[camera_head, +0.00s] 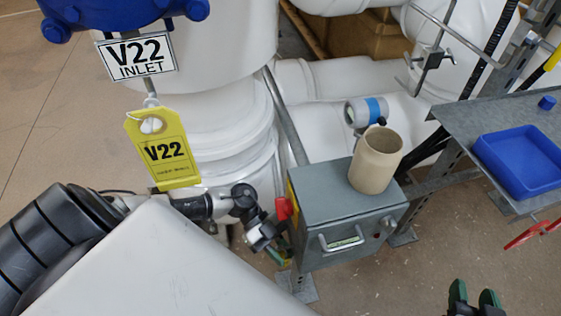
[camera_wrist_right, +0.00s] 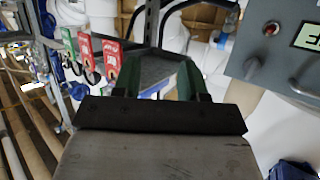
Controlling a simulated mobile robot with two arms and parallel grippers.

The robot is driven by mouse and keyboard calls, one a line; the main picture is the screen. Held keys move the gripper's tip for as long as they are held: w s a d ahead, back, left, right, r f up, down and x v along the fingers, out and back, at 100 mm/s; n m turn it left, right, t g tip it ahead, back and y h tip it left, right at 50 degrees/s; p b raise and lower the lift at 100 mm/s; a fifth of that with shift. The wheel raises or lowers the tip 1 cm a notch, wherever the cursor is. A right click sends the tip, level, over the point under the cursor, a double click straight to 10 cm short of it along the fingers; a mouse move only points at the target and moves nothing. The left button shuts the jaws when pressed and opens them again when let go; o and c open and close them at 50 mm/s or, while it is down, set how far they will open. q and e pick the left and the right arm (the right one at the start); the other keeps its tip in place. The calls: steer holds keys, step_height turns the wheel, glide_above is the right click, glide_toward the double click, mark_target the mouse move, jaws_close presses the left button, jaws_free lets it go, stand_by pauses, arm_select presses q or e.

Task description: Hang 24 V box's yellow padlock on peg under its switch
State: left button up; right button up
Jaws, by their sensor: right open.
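A grey metal box (camera_head: 345,205) stands low at the middle, with a handle on its front and a red switch part (camera_head: 283,209) on its left side. No 24 V marking is readable, and I cannot make out a yellow padlock or the peg in either view. My left gripper (camera_head: 276,252) is at the box's left side, below the red part; its fingers are partly hidden and its hold is unclear. My right gripper (camera_head: 474,298) is open at the bottom right, apart from the box. Its green fingers (camera_wrist_right: 168,78) look empty in the wrist view, with a grey panel (camera_wrist_right: 265,55) at upper right.
A blue tray (camera_head: 520,160) lies on the grey shelf at right. A yellow V22 tag (camera_head: 164,150) hangs at left near white pipes. Red tags (camera_wrist_right: 86,57) hang at left in the wrist view.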

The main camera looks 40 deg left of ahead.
arm_select(q)
steer(key=shift+o, duration=1.4)
steer(key=shift+s+d+f, duration=0.1)
steer(key=shift+d+f, duration=0.15)
steer(key=shift+f, duration=0.05)
arm_select(e)
steer(key=shift+f, duration=0.1)
arm_select(q)
steer(key=shift+o, duration=0.3)
steer(key=shift+a+r, duration=0.15)
steer(key=shift+a, duration=0.1)
steer(key=shift+o, duration=0.4)
steer(key=p+v, duration=0.1)
steer(key=v, duration=0.5)
steer(key=shift+w+a, duration=0.15)
steer(key=shift+w, duration=0.15)
steer(key=shift+a+r+p, duration=0.3)
steer(key=shift+a, duration=0.2)
arm_select(e)
steer(key=s+f+g, duration=0.1)
steer(key=d+f+g, duration=0.1)
steer(key=s+f+g+h, duration=0.1)
steer(key=shift+s+d+f+g, duration=0.25)
steer(key=shift+s+d+g, duration=0.05)
arm_select(q)
steer(key=shift+s, duration=0.15)
arm_select(e)
steer(key=shift+s, duration=0.1)
